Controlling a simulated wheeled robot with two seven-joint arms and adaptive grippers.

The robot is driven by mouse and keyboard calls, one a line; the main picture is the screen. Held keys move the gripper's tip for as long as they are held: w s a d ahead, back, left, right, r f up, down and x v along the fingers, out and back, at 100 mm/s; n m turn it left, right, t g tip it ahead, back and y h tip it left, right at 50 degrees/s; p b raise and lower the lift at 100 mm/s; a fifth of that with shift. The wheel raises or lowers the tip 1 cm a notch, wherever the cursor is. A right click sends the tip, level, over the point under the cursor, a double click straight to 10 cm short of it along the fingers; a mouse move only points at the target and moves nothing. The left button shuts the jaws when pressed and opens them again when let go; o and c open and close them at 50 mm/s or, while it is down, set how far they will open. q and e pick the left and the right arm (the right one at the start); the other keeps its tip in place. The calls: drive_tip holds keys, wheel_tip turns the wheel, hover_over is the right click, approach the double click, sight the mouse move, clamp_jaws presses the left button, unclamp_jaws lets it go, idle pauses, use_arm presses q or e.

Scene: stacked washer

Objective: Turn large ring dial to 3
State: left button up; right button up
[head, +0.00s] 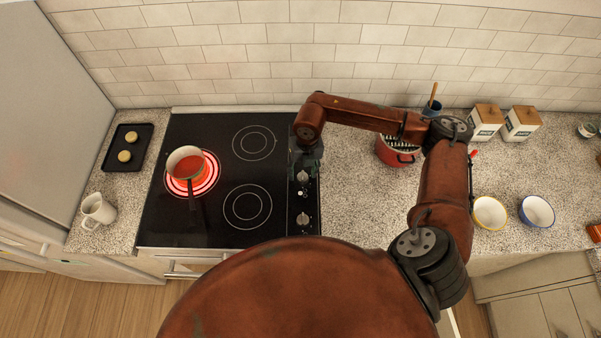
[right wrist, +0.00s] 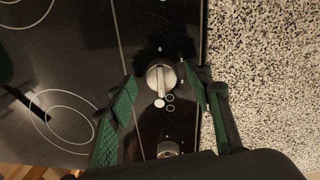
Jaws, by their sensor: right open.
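The dials are silver knobs on the black strip at the right side of the hob. One dial (right wrist: 160,76) stands between the fingers of my right gripper (right wrist: 162,80), with small circle marks just below it; this appears to be the dial (head: 303,177) just below the gripper in the head view. My right gripper (head: 306,158) is open, pointing down at the strip, and a gap shows beside the dial. Another dial (right wrist: 168,148) is nearer the front, also in the head view (head: 303,219). The dial scale numbers are too small to read. My left gripper is out of view.
A saucepan (head: 186,163) with red contents sits on the glowing burner of the hob (head: 215,225). Two bowls, canisters and a white mug (head: 97,210) stand on the counter. The speckled counter (head: 350,200) beside the dials is clear.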

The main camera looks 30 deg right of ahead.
sight(305, 175)
wheel_tip(305, 175, up, 11)
drive_tip(key=shift+s+d, duration=0.15)
drive_tip(key=shift+d, duration=0.3)
drive_tip(key=shift+a, duration=0.1)
